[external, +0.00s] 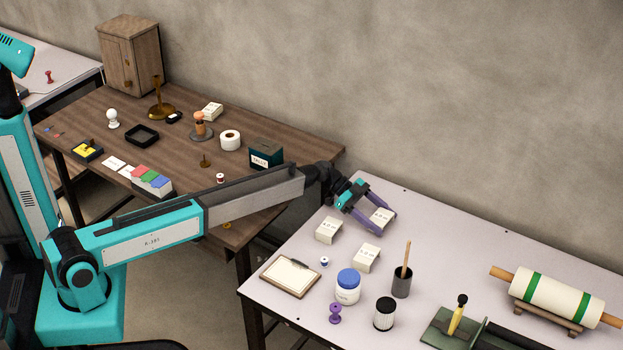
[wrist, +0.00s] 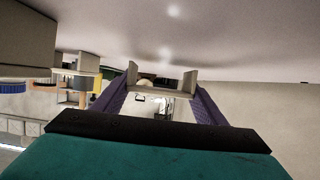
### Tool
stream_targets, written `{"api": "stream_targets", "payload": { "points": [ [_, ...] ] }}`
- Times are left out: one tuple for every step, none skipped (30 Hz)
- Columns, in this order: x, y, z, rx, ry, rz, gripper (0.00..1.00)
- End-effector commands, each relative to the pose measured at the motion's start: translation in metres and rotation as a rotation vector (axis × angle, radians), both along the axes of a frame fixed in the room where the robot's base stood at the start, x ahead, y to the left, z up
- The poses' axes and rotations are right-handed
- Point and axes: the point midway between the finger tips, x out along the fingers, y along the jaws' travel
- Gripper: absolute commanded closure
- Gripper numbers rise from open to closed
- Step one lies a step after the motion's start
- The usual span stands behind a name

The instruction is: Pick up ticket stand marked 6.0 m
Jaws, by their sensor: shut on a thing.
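A small cream ticket stand (external: 382,217) is between the purple fingers of my gripper (external: 380,222), over the far left part of the pale table. Its lettering is too small to read surely. My gripper is shut on it. I cannot tell whether its base touches the table. Two similar cream stands, one at left (external: 328,230) and one nearer the front (external: 366,257), stand apart from the fingers; their marks are also unclear. In the wrist view, which looks upside down, both fingers (wrist: 161,78) show with a pale strip (wrist: 160,93) between them.
The pale table (external: 450,235) also holds a clipboard (external: 290,276), a blue-lidded jar (external: 348,286), a dark cup with a stick (external: 402,283), a black-lidded jar (external: 384,314) and a rolling pin (external: 555,297). Clear room lies right of my gripper. A wooden table (external: 80,115) stands left.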

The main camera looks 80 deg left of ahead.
Motion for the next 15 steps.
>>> {"api": "stream_targets", "payload": {
  "points": [
    [0.000,0.000,0.005,0.000,-0.001,0.000,0.56],
    [0.000,0.000,0.008,0.001,-0.002,-0.001,0.56],
    [0.000,0.000,0.014,0.001,-0.003,0.000,0.56],
    [0.000,0.000,0.018,0.001,-0.003,0.000,0.56],
    [0.000,0.000,0.022,0.001,-0.003,-0.001,0.56],
    [0.000,0.000,0.027,0.001,-0.002,-0.001,0.56],
    [0.000,0.000,0.032,0.001,-0.002,-0.001,0.56],
    [0.000,0.000,0.037,0.001,-0.003,-0.001,0.56],
    [0.000,0.000,0.043,0.002,-0.003,-0.002,0.56],
    [0.000,0.000,0.047,0.001,-0.003,-0.001,0.56],
    [0.000,0.000,0.052,0.002,-0.002,-0.001,0.56],
    [0.000,0.000,0.058,0.002,-0.002,0.000,0.56],
    [0.000,0.000,0.062,0.003,-0.003,-0.001,0.56],
    [0.000,0.000,0.066,0.003,-0.003,-0.001,0.56],
    [0.000,0.000,0.071,0.002,-0.002,0.000,0.56]
  ]
}}
